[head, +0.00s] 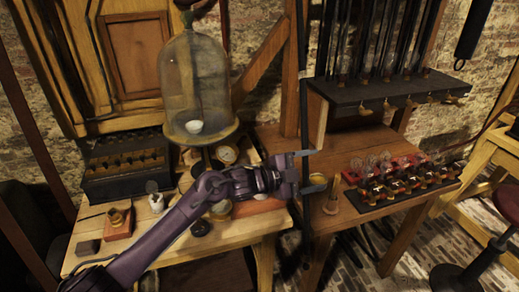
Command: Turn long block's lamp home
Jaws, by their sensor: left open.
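The long block (384,200) lies on the right-hand table, a dark base carrying a row of small brass and red fittings. Several clear glass lamps (372,163) stand along its back; which one is loose or seated is too small to tell. My left gripper (313,171) reaches in from the left, its purple arm crossing the left table. Its jaws are open and point right towards the block, with a gap between them and the block. Nothing shows between the fingers. My right gripper is out of view.
A glass bell jar (195,85) stands behind my arm. A small red block (118,223) with a brass fitting sits on the left table. A dark shelf (375,91) with glass tubes overhangs the right table.

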